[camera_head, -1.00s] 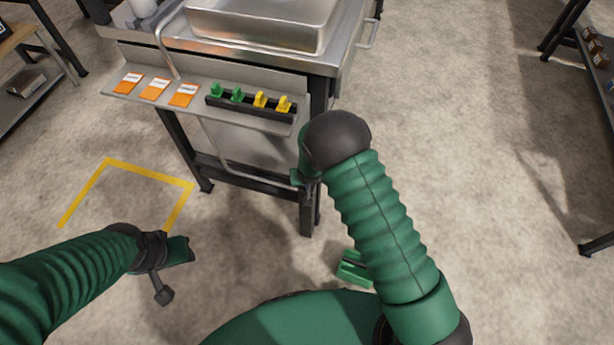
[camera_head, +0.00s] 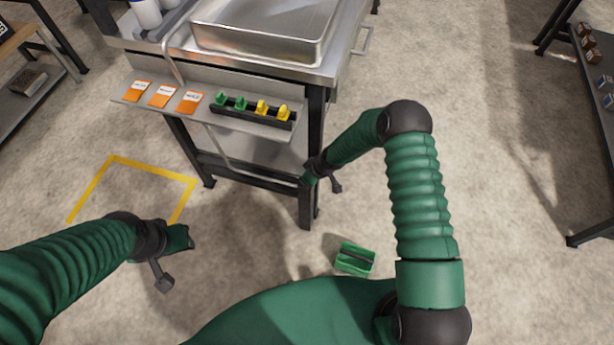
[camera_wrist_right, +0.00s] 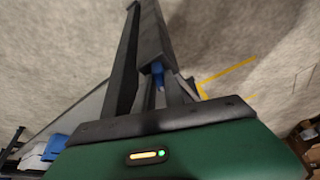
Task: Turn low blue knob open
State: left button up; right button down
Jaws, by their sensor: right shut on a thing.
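The low blue knob (camera_wrist_right: 157,70) shows as a small blue piece between the dark fingers of my right gripper (camera_wrist_right: 160,85) in the right wrist view. The gripper is shut on it, and the fingers hide most of it. In the head view my right gripper (camera_head: 307,179) is low at the front right leg of the steel table, where the knob is not visible. My left gripper (camera_head: 188,240) hangs over the floor at the lower left, away from the table. Its fingers are too unclear to judge.
The steel table (camera_head: 265,62) carries a metal pan (camera_head: 265,25). Its front shelf (camera_head: 205,112) holds orange-and-white cards and a black rail (camera_head: 250,115) with green and yellow knobs. A green box (camera_head: 355,258) lies on the floor. Shelving (camera_head: 590,75) stands at the right; open floor lies between.

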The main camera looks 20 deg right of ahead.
dwell(0.3)
jog(key=c, duration=1.4)
grip_release()
jog(key=shift+c, duration=0.2)
jog(key=p+v, duration=0.5)
jog(key=v, duration=1.1)
jog(key=shift+r, duration=0.35)
jog(key=shift+d, duration=0.1)
